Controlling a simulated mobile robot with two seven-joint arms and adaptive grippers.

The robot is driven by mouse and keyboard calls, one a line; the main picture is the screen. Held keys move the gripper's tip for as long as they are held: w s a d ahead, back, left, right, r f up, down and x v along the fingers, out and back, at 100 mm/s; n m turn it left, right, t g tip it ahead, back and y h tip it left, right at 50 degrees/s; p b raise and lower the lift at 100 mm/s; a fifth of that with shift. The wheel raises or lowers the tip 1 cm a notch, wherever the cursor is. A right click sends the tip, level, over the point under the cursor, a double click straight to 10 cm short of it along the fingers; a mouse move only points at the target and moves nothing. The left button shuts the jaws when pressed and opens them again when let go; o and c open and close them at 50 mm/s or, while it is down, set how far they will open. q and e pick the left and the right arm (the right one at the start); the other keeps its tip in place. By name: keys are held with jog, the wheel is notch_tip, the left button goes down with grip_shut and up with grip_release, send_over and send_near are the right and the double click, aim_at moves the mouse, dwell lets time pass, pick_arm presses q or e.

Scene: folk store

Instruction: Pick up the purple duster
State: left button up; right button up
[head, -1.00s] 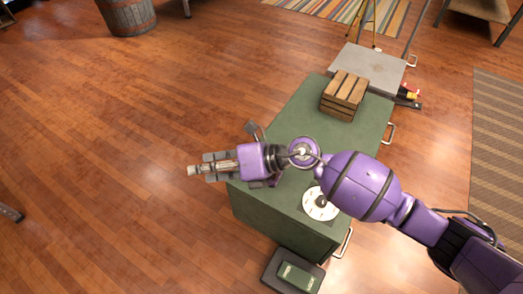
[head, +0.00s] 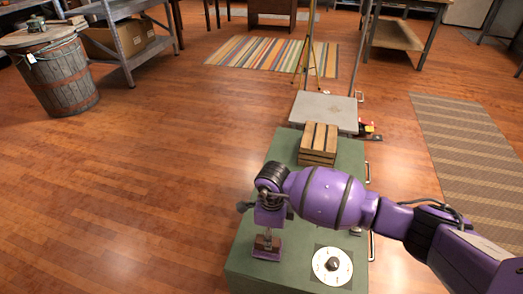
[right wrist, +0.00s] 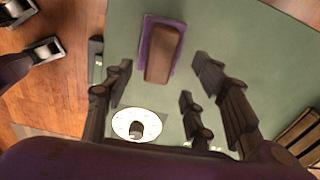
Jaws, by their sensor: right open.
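The purple duster (right wrist: 165,50) lies on the green cabinet top in the right wrist view, a purple slab with a brown block on it. In the head view the duster (head: 267,252) shows near the cabinet's left edge, partly covered by my right gripper (head: 266,238). The gripper points down above it. In the right wrist view my right gripper (right wrist: 158,92) has its fingers spread apart with nothing between them, and the duster lies beyond the fingertips. My left gripper is not in view.
The green cabinet (head: 290,150) also carries a white round dial (head: 332,266) beside the duster and a wooden crate (head: 318,143) farther back. A grey platform (head: 325,112) stands behind it. A barrel (head: 60,80) is at far left; open wooden floor lies left of the cabinet.

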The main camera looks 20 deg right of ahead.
aim_at(258, 251)
jog(key=shift+s+f, duration=0.1)
jog(key=shift+f, duration=0.55)
jog(key=shift+a+f, duration=0.1)
jog(key=shift+f, duration=0.3)
jog(key=f, duration=0.1)
jog(key=f+b, duration=0.1)
jog(key=f, duration=0.2)
jog(key=shift+w+a+f+b, duration=0.25)
jog(key=shift+b, duration=0.1)
jog(key=shift+f, duration=0.2)
jog(key=c, duration=1.1)
jog(key=shift+c, duration=1.1)
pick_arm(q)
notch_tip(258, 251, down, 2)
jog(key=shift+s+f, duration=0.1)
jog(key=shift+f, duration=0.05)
pick_arm(e)
jog(key=shift+r, duration=0.15)
